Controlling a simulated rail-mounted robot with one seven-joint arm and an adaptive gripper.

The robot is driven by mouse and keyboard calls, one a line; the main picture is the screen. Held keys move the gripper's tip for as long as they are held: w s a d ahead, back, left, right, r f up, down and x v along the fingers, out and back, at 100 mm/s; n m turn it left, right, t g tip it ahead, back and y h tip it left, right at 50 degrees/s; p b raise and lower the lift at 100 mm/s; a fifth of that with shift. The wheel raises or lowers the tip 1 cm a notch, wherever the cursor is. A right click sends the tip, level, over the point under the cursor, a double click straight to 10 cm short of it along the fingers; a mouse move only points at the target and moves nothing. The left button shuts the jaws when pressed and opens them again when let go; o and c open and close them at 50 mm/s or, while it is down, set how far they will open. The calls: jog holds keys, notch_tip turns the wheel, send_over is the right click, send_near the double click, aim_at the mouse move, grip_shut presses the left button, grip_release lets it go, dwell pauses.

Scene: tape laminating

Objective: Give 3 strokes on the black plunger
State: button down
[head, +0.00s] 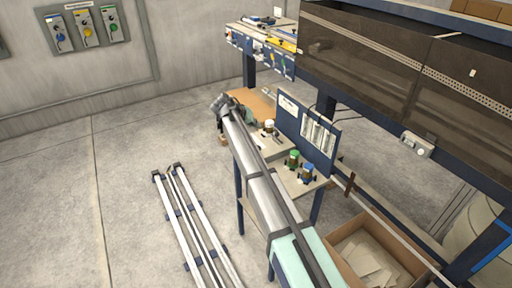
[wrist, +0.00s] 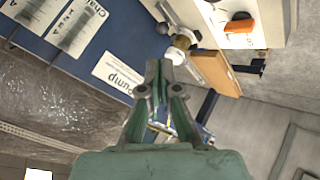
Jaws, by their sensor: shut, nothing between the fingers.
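My gripper (head: 224,104) is at the far end of my arm, over the work shelf in the head view. In the wrist view my gripper (wrist: 158,68) has its fingers together and empty. I cannot pick out a black plunger for certain. A white-topped part (head: 268,125) also stands on the shelf in the head view. Green-topped (head: 293,155) and blue-topped (head: 307,170) parts stand closer, to the right of my arm.
A blue panel (wrist: 75,40) with a "Pump" label (wrist: 113,73) stands beside the gripper. An orange block (wrist: 240,17) lies on a pale surface. A cardboard box (head: 385,230) with sheets sits at lower right. White rails (head: 180,220) lie on open floor at left.

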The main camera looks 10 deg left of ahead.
jog(key=shift+f, duration=0.1)
notch_tip(320, 180, down, 7)
jog(key=shift+f+b, duration=0.2)
jog(key=shift+b, duration=0.85)
jog(key=shift+f+b, duration=0.35)
jog(key=shift+f, duration=0.3)
dwell(0.5)
jog(key=shift+f+b, duration=0.45)
jog(key=shift+f+b, duration=0.95)
jog(key=shift+f, duration=0.35)
dwell(1.3)
jog(key=shift+r, duration=0.1)
dwell(0.3)
jog(key=shift+r+p, duration=0.35)
jog(key=shift+r, duration=1.3)
jog(key=shift+r, duration=0.1)
